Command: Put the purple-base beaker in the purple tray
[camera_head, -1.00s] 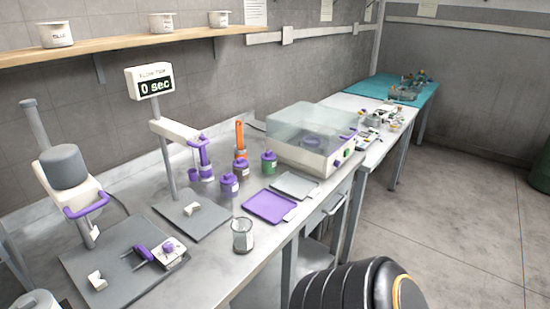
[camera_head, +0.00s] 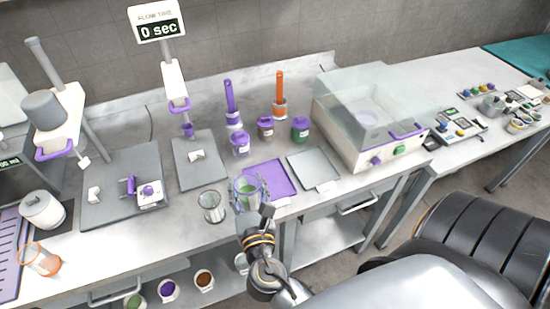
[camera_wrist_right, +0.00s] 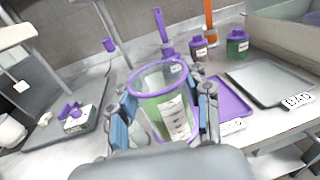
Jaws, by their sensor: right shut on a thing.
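My right gripper (camera_head: 251,196) is shut on a clear beaker (camera_head: 244,189) with a white label and green showing inside. I cannot tell the beaker's height above the bench. My left gripper is not in view.
A second clear beaker (camera_head: 211,205) stands close left of the held one. A grey tray (camera_head: 314,168) lies right of the purple tray. Purple, brown and green bottles (camera_head: 300,130) stand behind. A clear-lidded machine (camera_head: 365,115) is at right. An orange-tinted beaker (camera_head: 42,262) stands far left.

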